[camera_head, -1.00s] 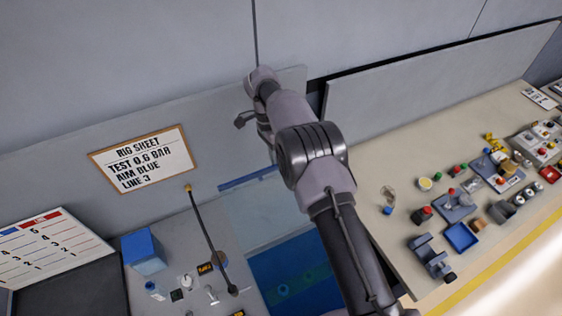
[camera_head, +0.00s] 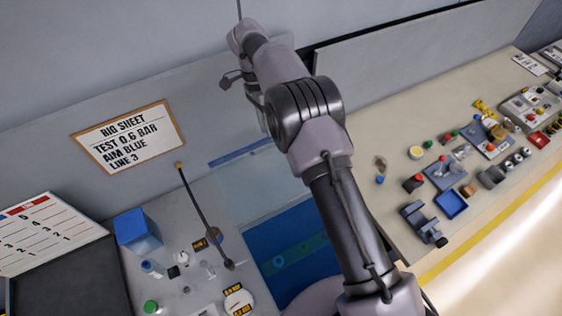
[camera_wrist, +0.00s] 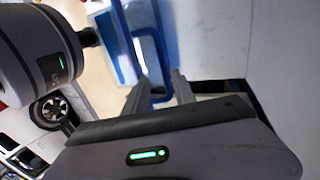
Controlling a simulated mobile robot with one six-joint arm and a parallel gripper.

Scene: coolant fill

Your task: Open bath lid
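The bath (camera_head: 290,250) is a blue-filled basin sunk into the bench, partly hidden behind my arm. A pale, see-through panel (camera_head: 250,192), apparently the lid, lies at its back, with a blue strip (camera_head: 240,152) along the far side. I cannot tell how far the lid is raised. In the wrist view my gripper (camera_wrist: 159,77) has its two fingers apart. A blue bar (camera_wrist: 160,50) shows between and beyond the fingertips. I cannot tell whether they touch it. In the head view the gripper end is mostly hidden by my arm near the back panel.
A rig sheet (camera_head: 128,133) hangs on the back panel. A blue box (camera_head: 137,231), a slanted rod (camera_head: 205,215) and small bottles and fittings stand left of the bath. The bench on the right (camera_head: 395,135) holds several small parts and a blue tray (camera_head: 451,204).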

